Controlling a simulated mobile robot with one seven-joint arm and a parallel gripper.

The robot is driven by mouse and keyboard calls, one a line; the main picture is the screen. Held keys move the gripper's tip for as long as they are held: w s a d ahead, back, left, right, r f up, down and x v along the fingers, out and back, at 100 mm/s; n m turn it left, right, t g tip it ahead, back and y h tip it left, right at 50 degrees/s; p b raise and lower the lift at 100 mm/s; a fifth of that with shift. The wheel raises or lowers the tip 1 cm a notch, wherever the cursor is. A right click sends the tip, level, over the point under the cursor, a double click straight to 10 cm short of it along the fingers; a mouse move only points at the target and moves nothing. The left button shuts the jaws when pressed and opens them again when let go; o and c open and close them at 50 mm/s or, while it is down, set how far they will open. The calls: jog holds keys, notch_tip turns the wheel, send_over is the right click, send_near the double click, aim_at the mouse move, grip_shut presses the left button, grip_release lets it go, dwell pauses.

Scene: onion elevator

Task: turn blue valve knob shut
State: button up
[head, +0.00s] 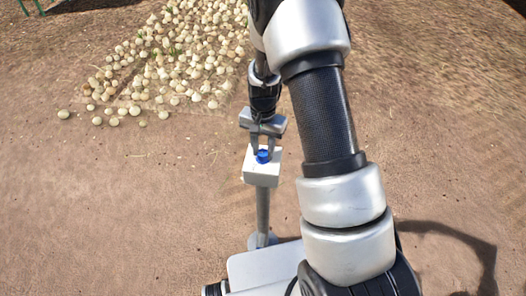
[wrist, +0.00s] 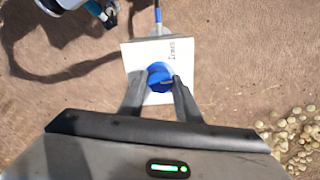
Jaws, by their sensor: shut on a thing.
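The blue valve knob (head: 263,156) sits on top of a white box (head: 262,176) on a grey post (head: 263,215) in the head view. In the wrist view the round blue knob (wrist: 160,77) shows on the face of the white box (wrist: 142,58), which bears small dark lettering near its edge. My gripper (head: 263,148) points down over the box. In the wrist view the two fingers of my gripper (wrist: 160,88) are on either side of the knob and shut on it. The finger contact points are partly hidden.
A spread of pale round onions (head: 180,60) lies on the ground behind and left of the post; some show at lower right in the wrist view (wrist: 297,135). Bare brown soil (head: 110,210) is open at left. Green legs (head: 30,7) stand at far top left.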

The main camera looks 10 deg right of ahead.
aim_at(263, 152)
jog(key=n+b, duration=0.1)
jog(key=n, duration=0.5)
jog(key=shift+n, duration=0.3)
jog(key=n, duration=0.4)
jog(key=shift+n, duration=0.7)
jog(key=o, duration=1.1)
jog(key=shift+c, duration=0.2)
notch_tip(263, 152, up, 18)
jog(key=p, duration=0.1)
jog(key=shift+f+p, duration=0.25)
jog(key=shift+p, duration=0.15)
